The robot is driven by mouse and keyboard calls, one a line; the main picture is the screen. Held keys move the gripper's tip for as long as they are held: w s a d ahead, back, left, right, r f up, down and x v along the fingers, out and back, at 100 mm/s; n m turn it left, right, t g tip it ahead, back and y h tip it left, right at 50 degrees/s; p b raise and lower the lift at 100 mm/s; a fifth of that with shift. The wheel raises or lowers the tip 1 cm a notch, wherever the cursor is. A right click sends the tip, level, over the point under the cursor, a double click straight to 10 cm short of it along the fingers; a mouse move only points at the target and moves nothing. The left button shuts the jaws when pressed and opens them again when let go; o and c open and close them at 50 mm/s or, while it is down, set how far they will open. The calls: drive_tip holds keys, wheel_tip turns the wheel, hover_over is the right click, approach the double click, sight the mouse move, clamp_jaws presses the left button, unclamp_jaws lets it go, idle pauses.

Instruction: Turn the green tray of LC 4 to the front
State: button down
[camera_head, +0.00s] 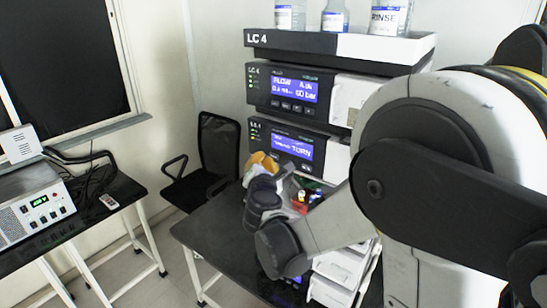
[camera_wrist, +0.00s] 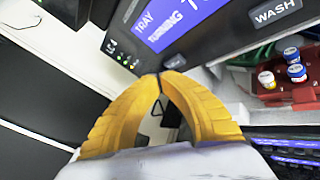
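The LC 4 stack (camera_head: 262,39) stands at the back of the dark table. Its sampler module has a blue display (camera_head: 292,147), which reads "TRAY TURNING" in the wrist view (camera_wrist: 170,20). A red tray (camera_wrist: 295,97) with several capped vials sits in the opening on the right. A green edge (camera_wrist: 250,56), seemingly the green tray, shows behind it, mostly hidden. My gripper (camera_wrist: 160,77) is shut and empty, its yellow fingertips together just below the display, close to a small button (camera_wrist: 175,62); I cannot tell whether they touch. In the head view my arm hides much of the opening.
Bottles (camera_head: 335,18) stand on the stack's top shelf. A black chair (camera_head: 213,150) is behind the table (camera_head: 215,235). A side table at left holds a white instrument (camera_head: 35,208). The dark table's left part is clear.

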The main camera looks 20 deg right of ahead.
drive_tip(key=shift+s+a, duration=0.75)
drive_tip(key=shift+a, duration=0.3)
drive_tip(key=shift+s+a, duration=0.7)
drive_tip(key=shift+a, duration=0.3)
idle(3.9)
drive_tip(key=s+d+f+m+g+b, duration=0.3)
drive_tip(key=s+d+f+m+b, duration=0.1)
drive_tip(key=s+f+m+b, duration=0.3)
drive_tip(key=s+d+f+m+g+b, duration=0.3)
drive_tip(key=s+d+f+m+b, duration=0.1)
drive_tip(key=s+f+m+b, duration=0.35)
drive_tip(key=s+a+f+m+g+y+b, duration=0.1)
drive_tip(key=s+a+f+m+y+b, duration=0.1)
drive_tip(key=s+f+m+b, duration=0.2)
drive_tip(key=s+a+f+m+g+y+b, duration=0.2)
drive_tip(key=s+f+m, duration=0.4)
drive_tip(key=s+f, duration=0.3)
drive_tip(key=shift+s+a+f+m+y+b, duration=0.35)
drive_tip(key=shift+s+a+y+b, duration=0.15)
drive_tip(key=shift+s+a+b, duration=0.45)
drive_tip(key=shift+d, duration=0.15)
